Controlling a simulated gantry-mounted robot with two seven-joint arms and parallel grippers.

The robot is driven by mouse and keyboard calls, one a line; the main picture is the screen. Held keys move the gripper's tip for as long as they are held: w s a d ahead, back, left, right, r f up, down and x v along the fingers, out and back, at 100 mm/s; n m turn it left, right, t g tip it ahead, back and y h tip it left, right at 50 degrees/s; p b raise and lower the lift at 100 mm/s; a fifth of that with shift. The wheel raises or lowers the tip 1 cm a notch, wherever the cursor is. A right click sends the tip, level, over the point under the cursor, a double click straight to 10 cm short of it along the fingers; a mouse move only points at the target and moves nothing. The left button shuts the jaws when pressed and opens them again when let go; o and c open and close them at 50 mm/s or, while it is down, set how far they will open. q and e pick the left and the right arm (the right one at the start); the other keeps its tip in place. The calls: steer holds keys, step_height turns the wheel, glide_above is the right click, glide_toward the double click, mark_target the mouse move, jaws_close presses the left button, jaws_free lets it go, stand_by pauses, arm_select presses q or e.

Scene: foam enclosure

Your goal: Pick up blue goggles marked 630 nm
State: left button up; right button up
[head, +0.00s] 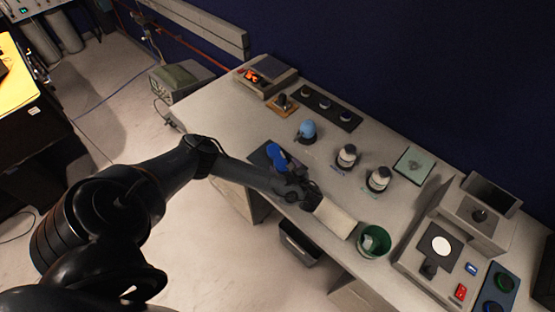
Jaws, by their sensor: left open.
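A saturated blue object (277,155), which looks like the blue goggles, lies on a dark mat (259,160) near the bench's front edge. No 630 nm marking is readable at this size. A light blue rounded object (307,130) stands behind it to the right. My left arm reaches in from the left, passing in front of the mat. My left gripper (310,198) is open, to the right of and nearer than the blue object, apart from it and beside a pale flat pad. My right gripper is not in view.
The pale pad (336,218) and a green bin (374,241) lie along the front edge. Two white-topped bottles (347,155) (378,178) and a pale green plate (414,165) stand behind. Instrument boxes (450,250) fill the right end.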

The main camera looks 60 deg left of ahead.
mark_target(279, 159)
arm_select(q)
steer(key=shift+x, duration=3.2)
steer(key=shift+w, duration=0.2)
steer(key=c, duration=1.1)
